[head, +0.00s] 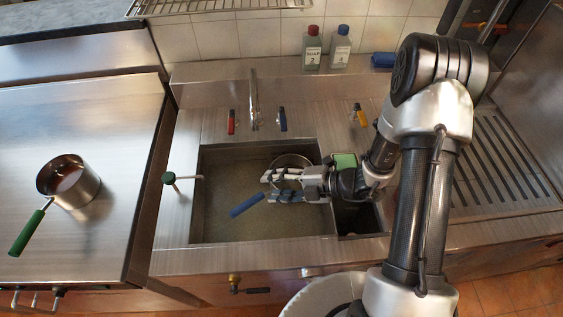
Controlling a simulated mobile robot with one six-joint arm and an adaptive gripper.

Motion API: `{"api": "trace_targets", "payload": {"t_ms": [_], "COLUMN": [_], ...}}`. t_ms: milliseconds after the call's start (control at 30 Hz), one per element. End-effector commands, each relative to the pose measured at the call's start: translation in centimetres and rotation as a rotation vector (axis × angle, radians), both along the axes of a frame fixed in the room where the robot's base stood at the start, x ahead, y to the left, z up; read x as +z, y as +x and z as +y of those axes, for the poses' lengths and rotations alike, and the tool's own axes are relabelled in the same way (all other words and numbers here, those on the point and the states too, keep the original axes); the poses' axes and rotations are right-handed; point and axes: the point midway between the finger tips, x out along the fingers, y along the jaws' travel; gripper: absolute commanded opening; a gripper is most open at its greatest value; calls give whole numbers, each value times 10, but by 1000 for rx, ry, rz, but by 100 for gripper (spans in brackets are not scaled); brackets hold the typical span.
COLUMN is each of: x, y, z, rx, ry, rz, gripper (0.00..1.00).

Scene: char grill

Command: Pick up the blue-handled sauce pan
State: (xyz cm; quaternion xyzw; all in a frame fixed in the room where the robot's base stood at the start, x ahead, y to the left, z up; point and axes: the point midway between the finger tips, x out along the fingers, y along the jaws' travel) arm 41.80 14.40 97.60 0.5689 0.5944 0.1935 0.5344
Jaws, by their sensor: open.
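A blue-handled sauce pan lies in the sink basin, with its blue handle (247,205) pointing down and left. Its round metal bowl (291,161) shows partly behind my gripper. My gripper (268,186) is open, with its fingers pointing left over the sink, between the pan's bowl and the handle. The fingers hide the part where the handle joins the pan. I cannot tell whether the fingers touch the pan.
A green-handled sauce pan (75,181) stands on the steel counter at left. The sink (222,229) has raised edges and a faucet (253,103) behind it. Two soap bottles (312,48) stand at the back. A green-knobbed lever (180,178) stands by the sink's left edge.

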Motion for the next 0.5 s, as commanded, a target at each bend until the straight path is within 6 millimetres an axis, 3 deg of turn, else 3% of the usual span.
{"api": "trace_targets", "payload": {"t_ms": [167, 500], "x": [-19, -88], "y": [2, 2], "z": [-2, -2], "rx": [-59, -57], "ry": [21, 19], "rz": [71, 68], "gripper": [44, 44]}}
